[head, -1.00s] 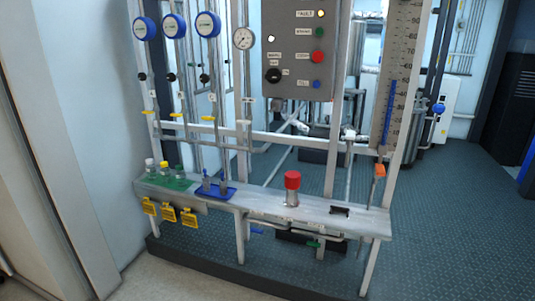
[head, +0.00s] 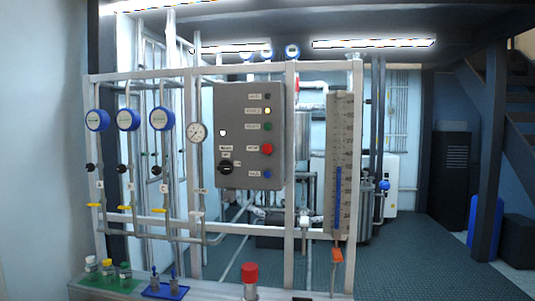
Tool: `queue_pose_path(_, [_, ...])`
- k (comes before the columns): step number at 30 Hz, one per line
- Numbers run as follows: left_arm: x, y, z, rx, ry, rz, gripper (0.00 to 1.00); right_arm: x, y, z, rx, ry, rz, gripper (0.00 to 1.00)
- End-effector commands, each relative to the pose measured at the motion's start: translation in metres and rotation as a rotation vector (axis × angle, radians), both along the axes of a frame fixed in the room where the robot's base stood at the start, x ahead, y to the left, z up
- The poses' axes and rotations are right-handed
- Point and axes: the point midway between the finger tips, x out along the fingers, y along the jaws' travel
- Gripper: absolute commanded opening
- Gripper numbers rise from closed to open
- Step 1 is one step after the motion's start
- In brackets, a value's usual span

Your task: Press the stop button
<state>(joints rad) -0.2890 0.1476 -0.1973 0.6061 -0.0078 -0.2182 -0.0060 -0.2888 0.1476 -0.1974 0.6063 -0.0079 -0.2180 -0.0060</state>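A grey control panel (head: 236,180) is mounted on the white frame near the middle of the head view. A red round button (head: 267,149) sits on its right side, with a small white label to its left that is too small to read surely. A green button (head: 267,126) is above it and a blue one (head: 267,174) below. A black rotary knob (head: 226,168) is at the lower left. A yellowish lamp (head: 267,110) is lit, and a white lamp (head: 222,133) glows at the left. Neither of my grippers is in view.
A red-capped part (head: 250,272) stands on the front ledge below the panel. Small bottles (head: 108,270) on a green mat and a blue tray (head: 165,291) are at the left. Several blue gauges (head: 128,120) hang left. Open floor (head: 430,265) lies to the right.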

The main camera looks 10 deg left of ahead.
Motion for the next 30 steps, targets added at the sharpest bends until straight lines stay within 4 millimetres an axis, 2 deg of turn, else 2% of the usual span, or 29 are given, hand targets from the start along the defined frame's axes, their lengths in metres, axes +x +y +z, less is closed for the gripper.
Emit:
queue_pose_path(6, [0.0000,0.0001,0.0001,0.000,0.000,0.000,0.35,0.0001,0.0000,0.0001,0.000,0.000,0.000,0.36])
queue_pose_path(14, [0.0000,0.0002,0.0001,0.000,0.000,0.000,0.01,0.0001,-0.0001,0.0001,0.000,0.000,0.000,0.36])
queue_pose_path(30, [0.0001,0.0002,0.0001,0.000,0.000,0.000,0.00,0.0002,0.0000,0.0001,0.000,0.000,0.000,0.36])
